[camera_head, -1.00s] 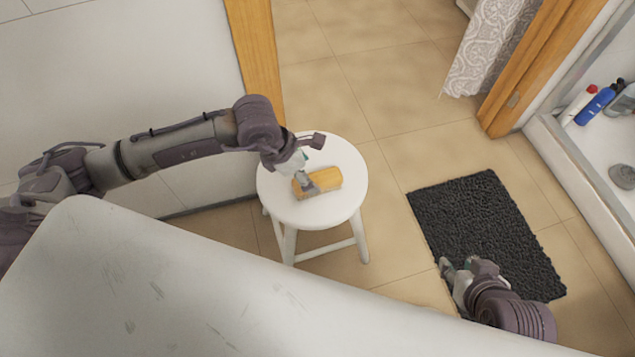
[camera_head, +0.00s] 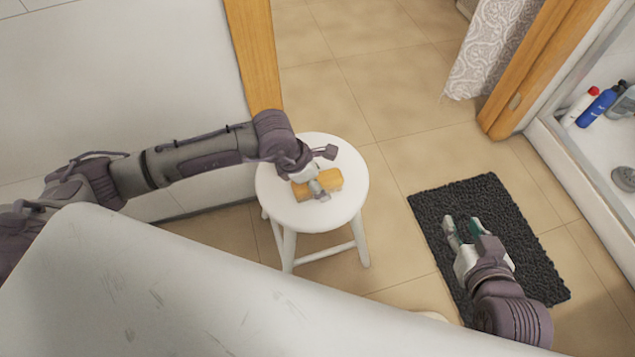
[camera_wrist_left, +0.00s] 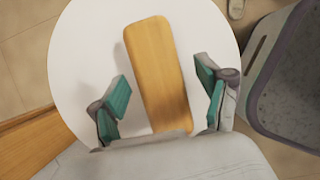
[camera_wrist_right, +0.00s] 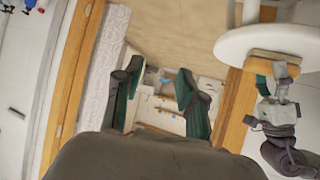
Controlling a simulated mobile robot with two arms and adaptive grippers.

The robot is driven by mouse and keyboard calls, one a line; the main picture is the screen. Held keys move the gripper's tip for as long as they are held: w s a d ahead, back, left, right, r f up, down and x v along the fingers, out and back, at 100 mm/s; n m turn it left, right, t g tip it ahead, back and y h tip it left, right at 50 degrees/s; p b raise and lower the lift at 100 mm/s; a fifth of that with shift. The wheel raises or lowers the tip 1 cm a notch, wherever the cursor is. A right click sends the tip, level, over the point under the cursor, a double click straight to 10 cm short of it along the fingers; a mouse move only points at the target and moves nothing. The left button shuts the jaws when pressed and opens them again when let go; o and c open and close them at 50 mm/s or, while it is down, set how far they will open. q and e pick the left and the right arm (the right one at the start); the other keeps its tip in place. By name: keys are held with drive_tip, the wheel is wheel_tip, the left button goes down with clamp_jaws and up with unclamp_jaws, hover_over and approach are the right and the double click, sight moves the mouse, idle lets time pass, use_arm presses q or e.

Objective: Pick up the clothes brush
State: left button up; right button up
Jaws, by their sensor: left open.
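The clothes brush (camera_head: 330,181), a wooden block shape, lies on the white round stool (camera_head: 285,205). It also shows in the left wrist view (camera_wrist_left: 155,55) and at the upper right of the right wrist view (camera_wrist_right: 285,57). My left gripper (camera_wrist_left: 162,80) is open, with teal-padded fingers on either side of the brush's near part. Gaps show between the pads and the brush. In the head view my left gripper hides part of the brush. My right gripper (camera_head: 462,228) is open and empty, above the dark mat (camera_head: 485,195), well away from the stool.
A white surface (camera_head: 180,290) fills the front of the head view. A shelf at the right holds a blue bottle (camera_head: 597,107) and other items. A wooden door frame (camera_head: 255,60) stands behind the stool. Tiled floor (camera_head: 370,100) is clear between stool and mat.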

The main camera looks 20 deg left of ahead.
sight(324, 177)
use_arm(q)
drive_tip(key=shift+f, duration=0.25)
use_arm(e)
drive_tip(key=shift+w+a+r+t, duration=0.3)
drive_tip(key=shift+w+r+t, duration=0.35)
drive_tip(key=shift+r, duration=0.15)
idle(0.4)
use_arm(q)
drive_tip(key=c, duration=1.3)
drive_tip(key=shift+c, duration=0.2)
drive_tip(key=shift+r, duration=0.1)
use_arm(e)
drive_tip(key=shift+s+f, duration=0.1)
